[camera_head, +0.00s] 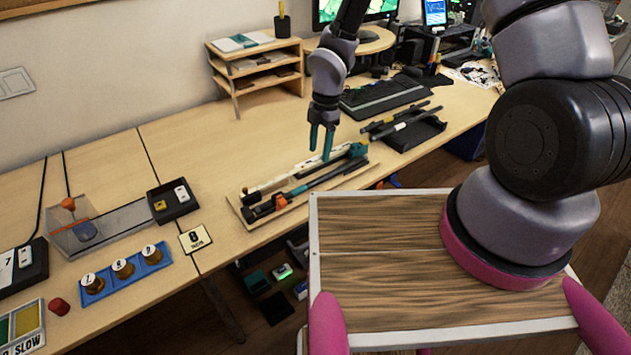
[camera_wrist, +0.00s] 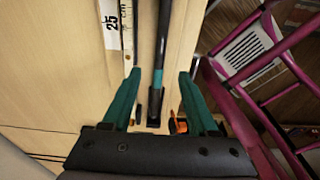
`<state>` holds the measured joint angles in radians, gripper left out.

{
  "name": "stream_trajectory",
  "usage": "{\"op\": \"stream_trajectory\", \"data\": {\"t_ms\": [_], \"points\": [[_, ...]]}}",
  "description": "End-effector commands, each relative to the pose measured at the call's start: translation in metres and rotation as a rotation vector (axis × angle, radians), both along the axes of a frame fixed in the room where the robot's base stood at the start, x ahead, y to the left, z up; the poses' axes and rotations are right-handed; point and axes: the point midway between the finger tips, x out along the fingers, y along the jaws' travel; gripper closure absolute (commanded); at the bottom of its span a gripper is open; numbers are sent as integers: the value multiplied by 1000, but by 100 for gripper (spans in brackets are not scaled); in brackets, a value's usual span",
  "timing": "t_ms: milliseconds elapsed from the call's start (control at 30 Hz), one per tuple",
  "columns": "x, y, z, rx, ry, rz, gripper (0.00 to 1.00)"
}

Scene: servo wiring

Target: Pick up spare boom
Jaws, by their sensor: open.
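My gripper (camera_head: 321,146) points down with its teal fingers open and empty, above the wooden board at the table's front. On the board, a dark rod with a teal section (camera_head: 331,174) lies in front of a pale, ruler-marked beam (camera_head: 279,179). In the wrist view the dark rod (camera_wrist: 162,45) runs lengthwise between the open fingers (camera_wrist: 160,78), and the beam (camera_wrist: 116,32) is left of it. A dark tray (camera_head: 427,135) behind holds more rods, including a grey one (camera_head: 402,126). No label shows which rod is the spare boom.
An orange part (camera_head: 280,201) sits at the board's near-left end. Blue rack (camera_head: 127,268) and clear box (camera_head: 74,224) are left. Bare table lies left of the gripper.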

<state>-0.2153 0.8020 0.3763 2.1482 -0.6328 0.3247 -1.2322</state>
Motion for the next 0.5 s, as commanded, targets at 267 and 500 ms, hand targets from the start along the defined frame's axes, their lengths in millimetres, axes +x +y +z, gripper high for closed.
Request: {"op": "stream_trajectory", "data": {"t_ms": [267, 500], "points": [[-4, 4, -42, -3, 2, -2, 41], [-5, 5, -63, -4, 2, -3, 41]]}}
